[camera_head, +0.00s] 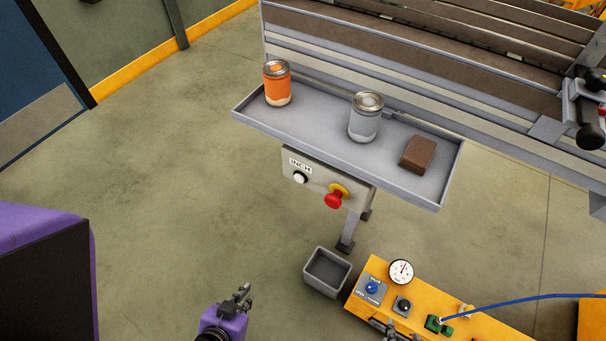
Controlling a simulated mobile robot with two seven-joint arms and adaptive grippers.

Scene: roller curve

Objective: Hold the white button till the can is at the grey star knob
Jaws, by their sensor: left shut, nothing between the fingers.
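The white button (300,178) sits on the front of a grey box marked INCH, under the tray. Two cans stand upright on the tray: an orange one (277,88) at the left and a silver-grey one (364,120) in the middle. I cannot tell from the view which is the task's can. I cannot make out a grey star knob; a black knob (590,137) shows on a bracket at the right edge. My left gripper (243,293) is shut and empty, well below the button and apart from it. What seems to be my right gripper (391,332) just shows at the bottom edge.
A red stop knob (334,200) sits right of the white button. The grey tray (262,128) also holds a brown block (417,155). A grey bin (326,272) and a yellow panel (465,328) with a gauge stand below. Floor at left is clear.

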